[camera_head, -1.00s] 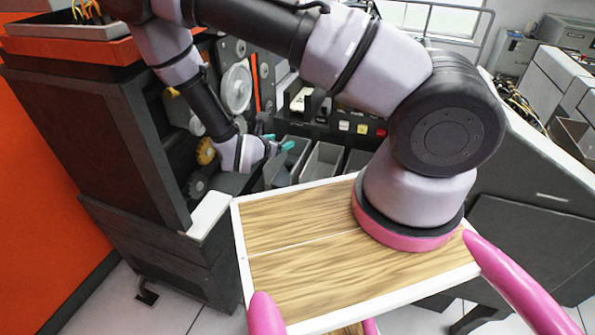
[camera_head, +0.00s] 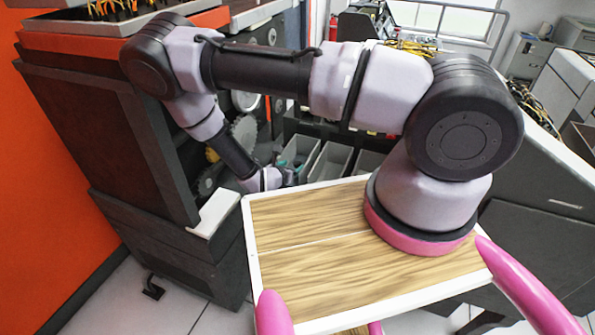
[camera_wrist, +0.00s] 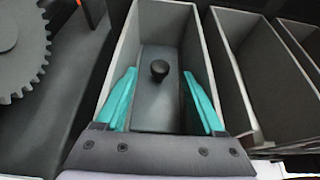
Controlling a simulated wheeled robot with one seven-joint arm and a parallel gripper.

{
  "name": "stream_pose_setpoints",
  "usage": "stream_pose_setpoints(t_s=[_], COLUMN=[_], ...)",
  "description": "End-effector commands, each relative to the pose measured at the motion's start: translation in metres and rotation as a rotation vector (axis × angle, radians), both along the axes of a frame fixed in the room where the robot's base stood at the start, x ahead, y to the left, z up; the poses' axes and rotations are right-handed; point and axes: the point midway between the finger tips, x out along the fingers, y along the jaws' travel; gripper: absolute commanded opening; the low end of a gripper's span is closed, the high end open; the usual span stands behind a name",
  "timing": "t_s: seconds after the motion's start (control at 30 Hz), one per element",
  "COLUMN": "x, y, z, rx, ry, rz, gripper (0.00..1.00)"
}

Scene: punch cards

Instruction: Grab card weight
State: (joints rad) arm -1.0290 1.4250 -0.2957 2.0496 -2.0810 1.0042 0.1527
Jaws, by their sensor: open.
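The card weight (camera_wrist: 159,72) seems to be the dark grey block with a round black knob on top, lying inside the leftmost grey bin (camera_wrist: 118,60) in the wrist view. My gripper (camera_wrist: 160,95) is open, its two teal fingers on either side of the weight, inside or just over the bin walls. A gap shows between each finger and the knob. In the head view my gripper (camera_head: 287,172) is small at the bins, and the weight is hidden there.
More grey bins (camera_wrist: 262,80) stand to the right, empty where I can see in. A dark toothed gear (camera_wrist: 22,50) is close on the left. The machine's dark cabinet (camera_head: 110,130) flanks my arm on the left.

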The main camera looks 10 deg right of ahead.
Motion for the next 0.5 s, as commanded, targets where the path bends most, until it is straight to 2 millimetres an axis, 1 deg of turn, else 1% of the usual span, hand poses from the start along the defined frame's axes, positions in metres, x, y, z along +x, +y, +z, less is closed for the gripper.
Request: stream_pose_setpoints(t_s=[0.3,0.5], x=[0.036,0.040], y=[-0.027,-0.030], z=[-0.021,-0.024], rx=[-0.001,0.000], ry=[0.000,0.000], rz=[-0.002,-0.001], gripper=[0.71,0.71])
